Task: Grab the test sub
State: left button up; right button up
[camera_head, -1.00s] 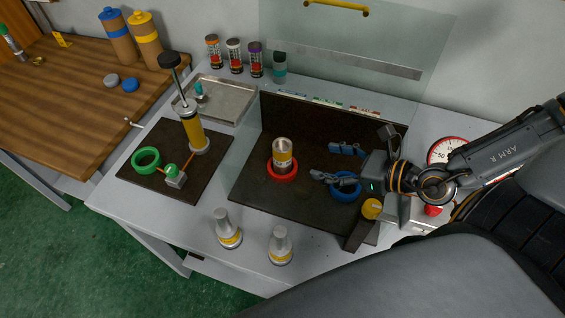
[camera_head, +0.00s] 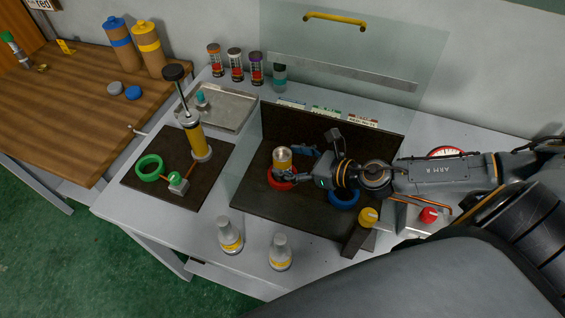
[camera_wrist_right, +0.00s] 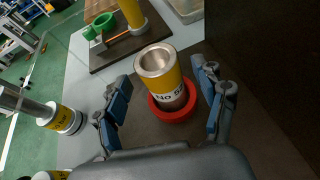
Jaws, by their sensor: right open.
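The test sub, taken to be the silver cylinder with a yellow labelled band (camera_head: 283,158), stands upright in a red ring (camera_head: 276,183) on the dark mat. In the right wrist view the sub (camera_wrist_right: 165,75) shows its open top, and the red ring (camera_wrist_right: 176,114) surrounds its base. My right gripper (camera_head: 296,164) is open, with its blue-padded fingers on either side of the sub. In the wrist view gaps show between the sub and both fingers. My left gripper is not in view.
A blue ring (camera_head: 343,197) lies under my right arm. Two silver fittings with yellow bands (camera_head: 230,236) (camera_head: 280,253) stand at the front edge. A clear shield (camera_head: 350,50) rises behind the mat. A green ring (camera_head: 149,168) and yellow pump (camera_head: 197,140) are left.

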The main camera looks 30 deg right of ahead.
jog(key=shift+p+x, duration=0.45)
jog(key=shift+x, duration=1.1)
jog(key=shift+r, duration=0.1)
jog(key=shift+d, duration=0.1)
grip_shut()
jog(key=shift+r, duration=0.1)
